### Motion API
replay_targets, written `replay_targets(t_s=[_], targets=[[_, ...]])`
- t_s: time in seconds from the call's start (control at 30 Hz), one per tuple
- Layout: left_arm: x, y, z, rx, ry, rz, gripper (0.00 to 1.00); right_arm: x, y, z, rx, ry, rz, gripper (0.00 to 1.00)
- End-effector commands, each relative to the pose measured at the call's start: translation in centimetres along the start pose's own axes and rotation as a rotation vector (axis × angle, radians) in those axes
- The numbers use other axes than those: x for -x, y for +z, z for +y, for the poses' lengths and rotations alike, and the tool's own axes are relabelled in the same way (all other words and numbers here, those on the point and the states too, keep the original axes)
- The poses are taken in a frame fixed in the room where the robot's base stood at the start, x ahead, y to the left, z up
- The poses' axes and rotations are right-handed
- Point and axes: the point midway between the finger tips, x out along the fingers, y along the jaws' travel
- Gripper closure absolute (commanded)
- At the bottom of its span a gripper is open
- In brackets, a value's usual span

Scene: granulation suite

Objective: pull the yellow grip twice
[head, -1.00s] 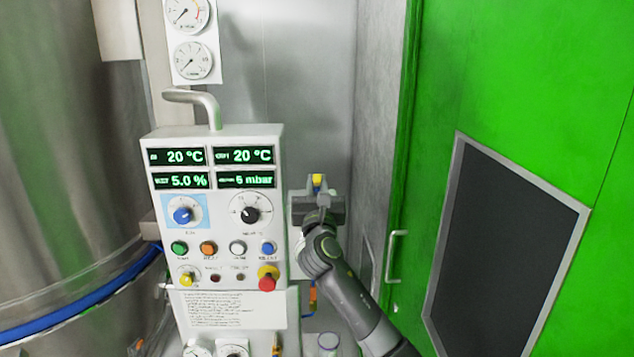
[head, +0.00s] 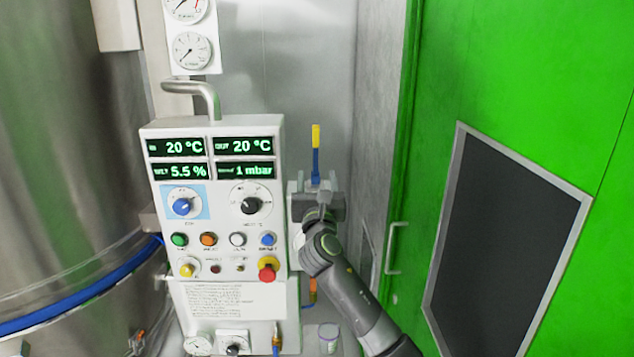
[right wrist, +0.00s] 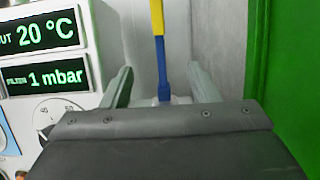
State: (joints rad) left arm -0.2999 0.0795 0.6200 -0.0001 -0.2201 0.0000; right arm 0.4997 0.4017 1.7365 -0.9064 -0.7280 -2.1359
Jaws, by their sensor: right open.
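The yellow grip (head: 316,136) tops an upright blue lever (head: 315,163) on the right side of the control panel. It also shows at the top of the right wrist view (right wrist: 156,16), partly cut off, with the blue shaft below. My right gripper (head: 317,196) is open and empty, in front of the lever and lower than the yellow grip. In the right wrist view the two fingers of my right gripper (right wrist: 160,85) stand apart, with the blue shaft showing between them. The lever's lower end is hidden behind the gripper. My left gripper is not in view.
The control panel (head: 218,218) with displays, knobs and buttons stands just left of the gripper. A steel vessel (head: 70,130) is at the far left. A green door (head: 530,70) with a handle (head: 391,249) is on the right, beyond a grey wall (head: 375,110).

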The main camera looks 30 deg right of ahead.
Motion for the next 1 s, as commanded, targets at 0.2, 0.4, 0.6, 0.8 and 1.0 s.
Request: replay_targets(t_s=[0.2,0.4,0.6,0.8,1.0], targets=[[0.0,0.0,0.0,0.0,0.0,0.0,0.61,0.0,0.0,0.0,0.0,0.0,0.0,0.45],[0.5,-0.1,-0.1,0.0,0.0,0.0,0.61,1.7,0.0,0.1,-0.001,0.002,0.002,0.45],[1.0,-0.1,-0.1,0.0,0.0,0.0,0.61,4.1,0.0,0.1,-0.002,0.002,0.002,0.45],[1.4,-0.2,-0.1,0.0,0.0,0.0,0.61,6.5,0.0,0.0,-0.002,0.0,0.002,0.45],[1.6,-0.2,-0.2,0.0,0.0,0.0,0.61,8.6,0.0,0.0,0.0,0.001,0.001,0.45]])
